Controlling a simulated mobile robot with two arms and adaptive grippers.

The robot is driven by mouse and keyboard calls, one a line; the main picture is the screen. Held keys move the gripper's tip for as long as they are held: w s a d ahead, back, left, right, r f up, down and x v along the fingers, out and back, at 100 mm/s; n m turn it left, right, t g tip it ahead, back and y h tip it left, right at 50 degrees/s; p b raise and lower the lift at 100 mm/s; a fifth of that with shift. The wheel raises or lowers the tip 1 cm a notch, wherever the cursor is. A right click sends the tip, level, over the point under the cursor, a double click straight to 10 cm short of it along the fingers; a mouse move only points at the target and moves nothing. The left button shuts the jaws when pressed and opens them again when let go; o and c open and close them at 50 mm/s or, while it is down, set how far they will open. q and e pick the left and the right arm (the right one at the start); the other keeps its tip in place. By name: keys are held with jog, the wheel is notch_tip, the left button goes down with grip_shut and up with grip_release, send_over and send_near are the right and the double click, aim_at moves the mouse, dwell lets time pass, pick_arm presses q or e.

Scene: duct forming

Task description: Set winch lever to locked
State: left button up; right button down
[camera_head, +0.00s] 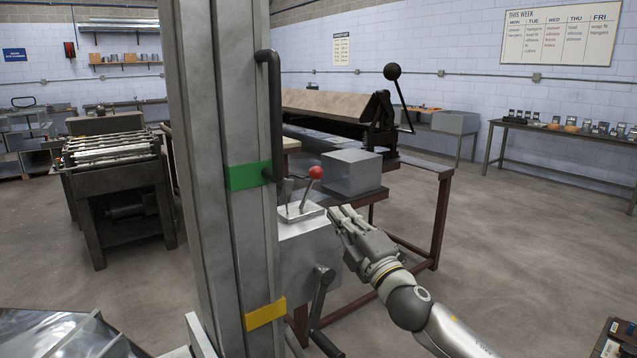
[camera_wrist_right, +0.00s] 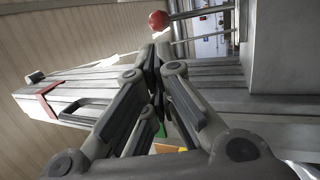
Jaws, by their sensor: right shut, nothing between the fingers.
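The winch lever (camera_head: 311,185) is a short metal rod with a red ball knob. It stands on a pale plate (camera_head: 299,212) on top of the grey winch housing (camera_head: 308,258) and leans to the right. The red knob also shows at the top of the right wrist view (camera_wrist_right: 158,20), just beyond the fingertips. My right gripper (camera_head: 338,212) is shut and empty, just right of the plate and below the knob. It appears apart from the lever. In the right wrist view its fingers (camera_wrist_right: 155,55) meet. My left gripper is out of view.
A tall grey column (camera_head: 230,120) with green and yellow bands stands left of the lever. A crank handle (camera_head: 321,300) hangs from the housing front. A grey box (camera_head: 352,172) on a red-brown frame stands behind.

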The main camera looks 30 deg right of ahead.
aim_at(312, 176)
pick_arm(q)
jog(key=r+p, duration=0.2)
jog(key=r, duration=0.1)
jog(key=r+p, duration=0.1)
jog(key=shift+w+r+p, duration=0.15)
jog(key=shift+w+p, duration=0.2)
jog(key=shift+p, duration=0.05)
pick_arm(e)
jog(key=x, duration=1.1)
jog(key=shift+w, duration=0.25)
